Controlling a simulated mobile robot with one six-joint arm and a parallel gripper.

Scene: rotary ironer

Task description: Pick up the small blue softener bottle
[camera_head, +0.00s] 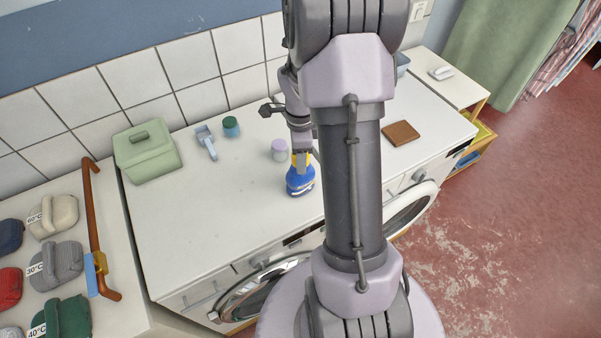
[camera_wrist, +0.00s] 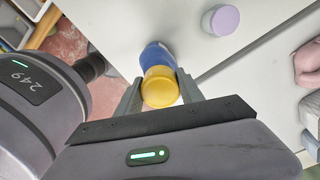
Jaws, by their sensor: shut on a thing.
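The small blue softener bottle (camera_head: 300,181) with a yellow cap stands upright on the white worktop over the washing machines, near its front edge. My gripper (camera_head: 301,160) reaches down to it from above and is shut on the bottle around the cap. In the wrist view, the yellow cap (camera_wrist: 160,88) sits between the two grey fingers of my gripper (camera_wrist: 160,92), with the blue body (camera_wrist: 155,55) beyond it. In the head view my arm covers part of the worktop to the right of the bottle.
A lilac-capped jar (camera_head: 279,150) stands close behind the bottle. A teal-lidded jar (camera_head: 231,127), a pale blue scoop (camera_head: 206,142) and a green lidded box (camera_head: 147,152) are further left. A brown pad (camera_head: 401,133) lies right of my arm. Round washer doors hang open in front.

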